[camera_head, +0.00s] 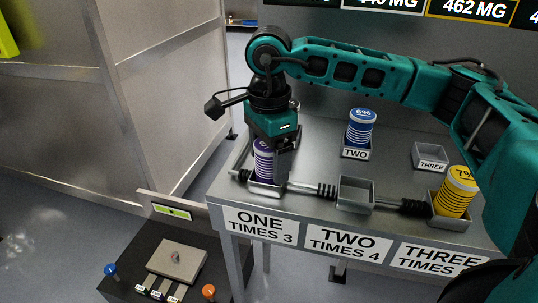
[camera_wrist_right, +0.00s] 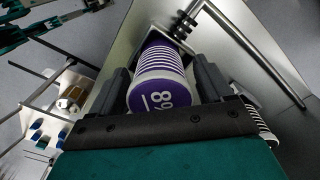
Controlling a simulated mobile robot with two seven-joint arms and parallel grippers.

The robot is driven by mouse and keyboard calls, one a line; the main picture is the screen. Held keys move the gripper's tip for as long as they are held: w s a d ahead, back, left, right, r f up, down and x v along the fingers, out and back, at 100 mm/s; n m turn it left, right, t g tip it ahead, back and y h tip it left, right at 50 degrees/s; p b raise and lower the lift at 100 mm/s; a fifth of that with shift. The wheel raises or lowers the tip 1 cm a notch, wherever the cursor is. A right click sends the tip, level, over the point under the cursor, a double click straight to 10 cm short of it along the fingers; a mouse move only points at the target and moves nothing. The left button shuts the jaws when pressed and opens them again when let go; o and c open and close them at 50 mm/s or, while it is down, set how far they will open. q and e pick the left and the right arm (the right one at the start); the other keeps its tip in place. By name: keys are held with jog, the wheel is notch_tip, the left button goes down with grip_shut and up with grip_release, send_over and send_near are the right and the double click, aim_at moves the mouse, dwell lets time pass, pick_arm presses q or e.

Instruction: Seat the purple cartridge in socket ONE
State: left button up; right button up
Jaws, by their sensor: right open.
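The purple cartridge (camera_head: 263,163), with white stripes, stands in the front-left socket (camera_head: 266,190) above the label ONE TIMES 3. It looks upright; its lower end is hidden by the socket wall, so I cannot tell how deep it sits. My right gripper (camera_head: 274,147) is over it from above. In the right wrist view the purple cartridge (camera_wrist_right: 163,85) lies between the two fingers of my open right gripper (camera_wrist_right: 163,92), its marked top facing the camera. My left gripper is not in view.
Socket TWO (camera_head: 356,194) at the front middle is empty. A yellow cartridge (camera_head: 456,192) stands in the front-right socket. Behind, a blue cartridge (camera_head: 361,127) stands in holder TWO, and holder THREE (camera_head: 431,155) is empty. A dark control box (camera_head: 150,285) stands at the lower left.

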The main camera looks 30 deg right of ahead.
jog(key=shift+r, duration=0.1)
notch_tip(320, 180, up, 12)
jog(key=shift+r+p, duration=0.1)
jog(key=shift+p, duration=0.6)
